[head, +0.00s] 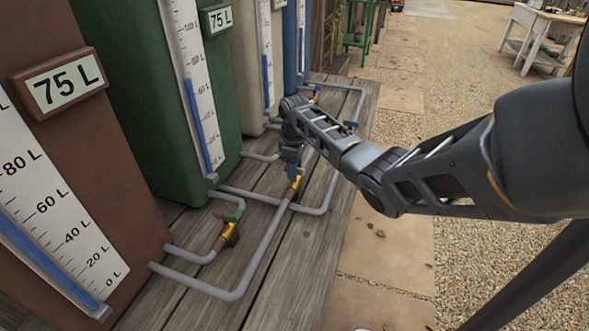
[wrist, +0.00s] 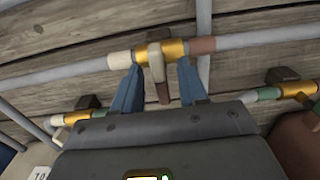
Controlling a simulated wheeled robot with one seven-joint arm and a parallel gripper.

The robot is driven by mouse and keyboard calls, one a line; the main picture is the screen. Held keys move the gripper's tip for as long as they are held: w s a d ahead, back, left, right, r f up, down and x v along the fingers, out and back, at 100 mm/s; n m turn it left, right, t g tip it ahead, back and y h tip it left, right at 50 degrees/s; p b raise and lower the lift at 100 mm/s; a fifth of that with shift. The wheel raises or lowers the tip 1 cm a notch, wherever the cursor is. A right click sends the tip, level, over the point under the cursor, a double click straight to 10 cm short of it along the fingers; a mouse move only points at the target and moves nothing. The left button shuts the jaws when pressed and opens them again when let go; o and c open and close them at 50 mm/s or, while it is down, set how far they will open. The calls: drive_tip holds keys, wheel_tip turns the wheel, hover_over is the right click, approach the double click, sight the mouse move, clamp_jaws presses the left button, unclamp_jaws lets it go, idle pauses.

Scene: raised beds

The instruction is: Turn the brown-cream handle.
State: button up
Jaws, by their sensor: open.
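The brown-cream valve (wrist: 174,48) sits on a grey pipe in the wrist view, a brass body with a cream band on its left and a brown band on its right. Its short tan-brown handle (wrist: 157,68) points down toward my gripper. My gripper (wrist: 159,72) is open, with one blue finger on each side of the handle and gaps between; I cannot tell any contact. In the head view my gripper (head: 290,166) is over the pipes, just above a brass valve (head: 296,182). The handle there is hidden behind the gripper.
A brown tank (head: 130,160) and a green tank (head: 125,90) stand at the left, with cream and blue tanks behind. Another valve (head: 228,234) lies nearer on the pipes. In the wrist view, valves flank mine at left (wrist: 76,117) and right (wrist: 297,89). The gravel is open at right.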

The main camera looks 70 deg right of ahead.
clamp_jaws()
idle(0.4)
drive_tip(key=shift+n, duration=0.3)
drive_tip(key=n+p, duration=0.1)
drive_tip(key=n, duration=0.1)
drive_tip(key=shift+r+n+p, duration=0.1)
drive_tip(key=shift+n+p, duration=0.3)
drive_tip(key=n+p, duration=0.1)
drive_tip(key=n, duration=0.4)
drive_tip(key=shift+p, duration=0.35)
drive_tip(key=n, duration=0.4)
drive_tip(key=shift+n+p, duration=0.4)
drive_tip(key=shift+n, duration=1.9)
